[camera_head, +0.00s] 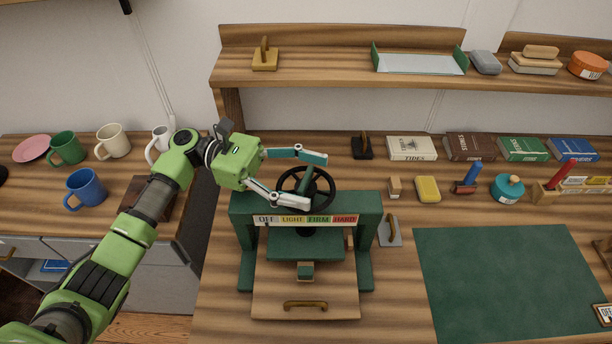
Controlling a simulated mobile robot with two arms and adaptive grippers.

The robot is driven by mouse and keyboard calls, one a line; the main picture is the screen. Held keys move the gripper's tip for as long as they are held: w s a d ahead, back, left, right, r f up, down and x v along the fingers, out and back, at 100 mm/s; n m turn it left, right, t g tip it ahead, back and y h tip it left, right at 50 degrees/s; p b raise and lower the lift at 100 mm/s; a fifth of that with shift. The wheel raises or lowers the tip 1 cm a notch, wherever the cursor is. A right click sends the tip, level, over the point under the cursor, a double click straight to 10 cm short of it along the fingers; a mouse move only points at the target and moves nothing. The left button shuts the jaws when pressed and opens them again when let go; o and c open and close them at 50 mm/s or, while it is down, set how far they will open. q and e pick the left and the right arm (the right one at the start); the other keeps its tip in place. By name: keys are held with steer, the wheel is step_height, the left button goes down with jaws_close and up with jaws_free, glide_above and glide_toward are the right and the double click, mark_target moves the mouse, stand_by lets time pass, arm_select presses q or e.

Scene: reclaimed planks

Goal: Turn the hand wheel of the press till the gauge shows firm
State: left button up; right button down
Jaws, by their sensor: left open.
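The green press (364,245) stands on the plank bench. Its black hand wheel (333,190) is on top, on a green screw post. The gauge (305,220) on the front beam reads OFF, LIGHT, FIRM and HARD from left to right; I cannot make out clearly where its pointer is. My left gripper (316,181) is open over the wheel, one finger across its far side and the other across its near side. I cannot tell whether the fingers touch the rim. A small block (305,270) sits on the board at the press's foot. My right gripper is out of view.
A green mat (510,280) lies right of the press. Books, a yellow block (428,189) and stampers stand behind it. A shelf (330,72) runs above the bench. Mugs (85,187) and a pink plate (32,148) are at the left.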

arm_select(q)
steer(key=v, duration=1.2)
stand_by(0.9)
